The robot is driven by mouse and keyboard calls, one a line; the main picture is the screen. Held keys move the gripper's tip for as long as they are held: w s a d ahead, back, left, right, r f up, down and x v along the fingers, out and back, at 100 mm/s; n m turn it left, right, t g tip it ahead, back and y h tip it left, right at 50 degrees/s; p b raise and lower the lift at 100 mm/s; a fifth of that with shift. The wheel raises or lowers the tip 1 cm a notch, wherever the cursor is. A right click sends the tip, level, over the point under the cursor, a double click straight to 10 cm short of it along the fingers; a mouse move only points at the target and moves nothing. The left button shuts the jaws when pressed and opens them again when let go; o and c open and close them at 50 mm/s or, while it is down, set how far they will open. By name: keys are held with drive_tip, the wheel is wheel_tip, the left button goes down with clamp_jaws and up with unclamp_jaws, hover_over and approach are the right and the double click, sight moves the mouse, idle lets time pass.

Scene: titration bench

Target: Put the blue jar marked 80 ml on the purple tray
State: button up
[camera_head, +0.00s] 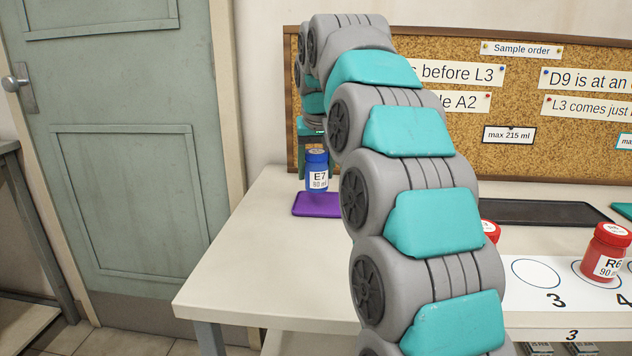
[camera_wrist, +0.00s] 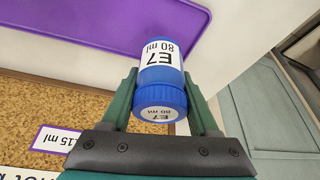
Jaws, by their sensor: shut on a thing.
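The blue jar (camera_head: 317,182) is labelled E7; its label reads 80 ml in the wrist view (camera_wrist: 160,55). My gripper (camera_head: 315,158) is shut on it, with the green fingers on either side of the jar in the wrist view (camera_wrist: 160,76). The jar is upright in the head view. The purple tray (camera_head: 311,207) lies on the bench just below the jar. It also shows behind the jar in the wrist view (camera_wrist: 95,25). The jar seems to be slightly above the tray; any contact is hard to tell.
A red jar R6 (camera_head: 606,252) stands on the white numbered strip (camera_head: 515,262) at right. Another red jar (camera_head: 490,230) is partly hidden by my arm. A black tray (camera_head: 545,212) lies at the back. A cork board (camera_head: 460,110) stands behind the bench.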

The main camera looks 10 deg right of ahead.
sight(318, 154)
drive_tip(key=shift+f, duration=1.65)
drive_tip(key=shift+f, duration=0.15)
drive_tip(key=o, duration=1.4)
drive_tip(key=v, duration=0.9)
drive_tip(key=shift+w, duration=0.1)
drive_tip(key=shift+p+v, duration=0.5)
drive_tip(key=shift+v, duration=1.25)
